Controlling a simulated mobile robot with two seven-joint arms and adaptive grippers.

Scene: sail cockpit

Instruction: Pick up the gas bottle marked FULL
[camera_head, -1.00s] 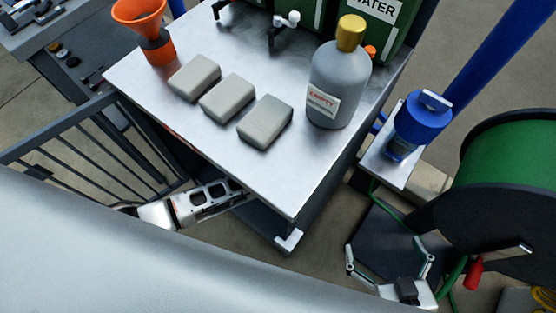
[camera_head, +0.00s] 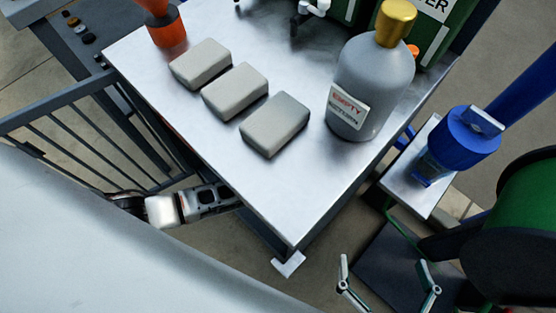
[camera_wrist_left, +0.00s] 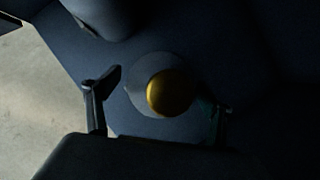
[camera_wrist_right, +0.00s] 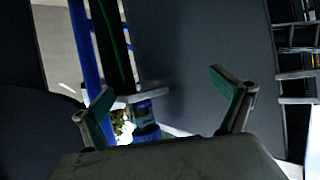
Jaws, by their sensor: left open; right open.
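A grey gas bottle with a gold cap (camera_head: 375,85) stands upright on the metal table; its label reads EMPTY. In the dark left wrist view, a second gold-capped bottle (camera_wrist_left: 170,93) shows from above; no label is visible on it. My left gripper (camera_wrist_left: 158,108) is open, its fingers either side of that bottle in the picture; contact cannot be told. In the head view my left arm passes beneath the tabletop and its gripper is hidden. My right gripper (camera_head: 386,278) is open and empty, low to the right of the table; its fingers also show in the right wrist view (camera_wrist_right: 162,95).
Three grey blocks (camera_head: 235,92) and an orange funnel (camera_head: 166,28) are on the table (camera_head: 270,190). A railing (camera_head: 90,130) stands left. A blue-topped device (camera_head: 463,137) and a green reel (camera_head: 530,210) stand right. Green tanks are at the back.

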